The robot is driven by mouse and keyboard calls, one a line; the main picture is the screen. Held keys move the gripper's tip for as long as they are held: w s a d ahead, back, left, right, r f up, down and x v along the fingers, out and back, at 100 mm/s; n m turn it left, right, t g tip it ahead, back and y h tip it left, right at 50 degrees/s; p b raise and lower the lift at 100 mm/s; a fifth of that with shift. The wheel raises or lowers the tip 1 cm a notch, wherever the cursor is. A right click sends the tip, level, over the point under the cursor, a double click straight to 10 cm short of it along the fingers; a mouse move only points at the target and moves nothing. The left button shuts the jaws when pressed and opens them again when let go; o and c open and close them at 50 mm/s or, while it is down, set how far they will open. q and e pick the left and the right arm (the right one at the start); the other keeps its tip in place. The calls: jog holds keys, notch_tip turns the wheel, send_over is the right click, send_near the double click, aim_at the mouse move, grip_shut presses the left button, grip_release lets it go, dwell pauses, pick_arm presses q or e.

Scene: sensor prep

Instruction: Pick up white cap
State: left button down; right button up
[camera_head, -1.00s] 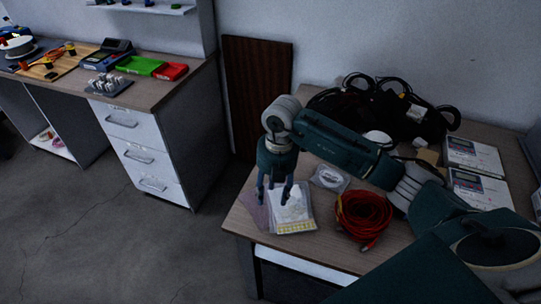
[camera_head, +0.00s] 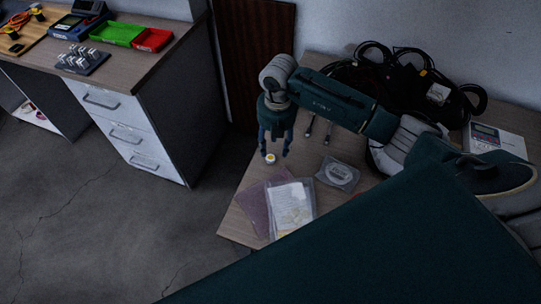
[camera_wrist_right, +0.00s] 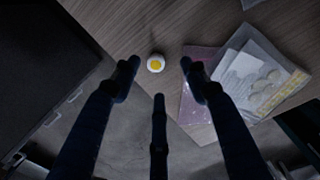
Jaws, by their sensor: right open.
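The white cap (camera_head: 270,158) is small and round with a yellow centre. It lies on the wooden table near its left edge. In the right wrist view the cap (camera_wrist_right: 155,63) sits between the spread fingertips, a little beyond them. My right gripper (camera_head: 275,150) is open and empty, pointing down above the cap; its fingers also show in the right wrist view (camera_wrist_right: 157,80). I cannot tell the exact height of the fingertips over the table. My left gripper is not in view.
Plastic bags with papers (camera_head: 291,208) lie on the table in front of the cap. A clear packet (camera_head: 337,174) lies to the right. Black cables (camera_head: 345,75) are heaped at the back. A drawer cabinet (camera_head: 125,128) stands left across a floor gap.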

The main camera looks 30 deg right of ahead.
aim_at(271, 157)
jog(key=shift+f, duration=0.4)
jog(key=shift+w+f, duration=0.15)
jog(key=shift+f, duration=0.15)
jog(key=f, duration=0.1)
jog(key=f+p, duration=0.1)
jog(key=f, duration=0.1)
jog(key=shift+w+a+f+p, duration=0.25)
jog(key=shift+a+f+p, duration=0.05)
jog(key=shift+f, duration=0.55)
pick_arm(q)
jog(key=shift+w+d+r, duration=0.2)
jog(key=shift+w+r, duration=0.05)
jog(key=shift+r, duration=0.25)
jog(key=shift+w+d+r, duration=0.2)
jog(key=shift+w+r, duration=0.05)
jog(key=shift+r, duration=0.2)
pick_arm(e)
jog(key=c, duration=0.9)
